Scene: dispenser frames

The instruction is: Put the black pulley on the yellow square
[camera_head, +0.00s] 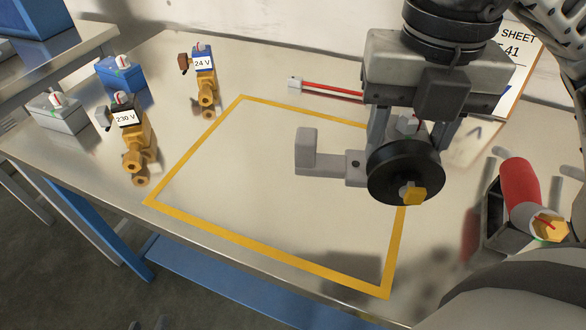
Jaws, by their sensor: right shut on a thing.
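The black pulley (378,182) is a dark wheel with a yellow hex bolt end at its middle and a grey bracket arm (318,160) reaching left. My right gripper (410,128) comes down from the top right and is shut on the pulley piece, with a grey nut showing between the fingers. The pulley appears held above the table, in front of the right side of the yellow square (265,246). The square is a yellow outline on the metal tabletop, and its inside looks bare. The pulley and gripper hide part of its right and far edges. My left gripper is not in view.
Brass valves labelled 24 V (204,80) and 230 V (133,140) stand left of the square, near blue (121,75) and grey (60,112) blocks. A red rod (330,87) lies behind. A red roller (521,187) sits at right. A sheet (529,55) is behind.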

